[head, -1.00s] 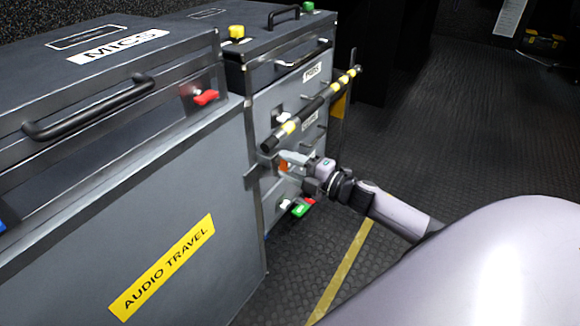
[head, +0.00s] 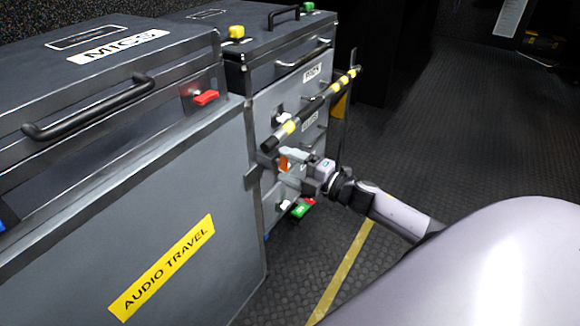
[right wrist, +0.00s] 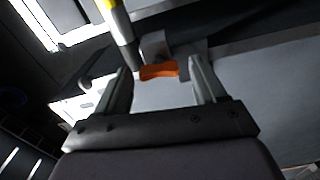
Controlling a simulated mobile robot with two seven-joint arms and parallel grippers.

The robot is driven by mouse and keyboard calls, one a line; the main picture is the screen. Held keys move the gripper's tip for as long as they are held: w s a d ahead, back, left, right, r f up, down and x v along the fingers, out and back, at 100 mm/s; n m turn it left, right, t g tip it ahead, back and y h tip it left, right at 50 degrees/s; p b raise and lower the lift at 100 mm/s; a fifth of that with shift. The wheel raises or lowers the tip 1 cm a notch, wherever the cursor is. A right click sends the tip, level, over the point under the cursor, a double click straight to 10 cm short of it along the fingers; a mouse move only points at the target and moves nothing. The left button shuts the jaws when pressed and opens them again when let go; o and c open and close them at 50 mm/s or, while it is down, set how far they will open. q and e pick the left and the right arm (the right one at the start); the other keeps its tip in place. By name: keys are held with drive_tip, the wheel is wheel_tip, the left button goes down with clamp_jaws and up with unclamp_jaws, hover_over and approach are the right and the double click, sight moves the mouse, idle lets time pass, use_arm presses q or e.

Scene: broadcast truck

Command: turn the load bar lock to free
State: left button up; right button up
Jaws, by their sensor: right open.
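The orange lock lever (head: 284,163) sits under the near end of the load bar (head: 312,109), a black bar with yellow bands across the front of the drawer case. The lever also shows in the right wrist view (right wrist: 158,72), lying crosswise below the bar end. My right gripper (head: 291,159) is at the lever. In the right wrist view my right gripper (right wrist: 160,78) is open, one finger on each side of the lever, with visible gaps. Whether the fingertips reach past the lever is hard to tell. My left gripper is not in view.
A large grey case labelled AUDIO TRAVEL (head: 165,262) stands close on the left. The drawer case (head: 262,100) behind it carries the bar. A green and red latch (head: 301,209) sits low, below my gripper. The dark floor (head: 450,130) to the right is open.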

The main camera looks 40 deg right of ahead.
drive_tip(key=shift+s, duration=0.1)
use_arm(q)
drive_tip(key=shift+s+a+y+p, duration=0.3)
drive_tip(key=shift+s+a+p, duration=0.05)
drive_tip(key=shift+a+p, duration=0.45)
use_arm(e)
drive_tip(key=v, duration=0.7)
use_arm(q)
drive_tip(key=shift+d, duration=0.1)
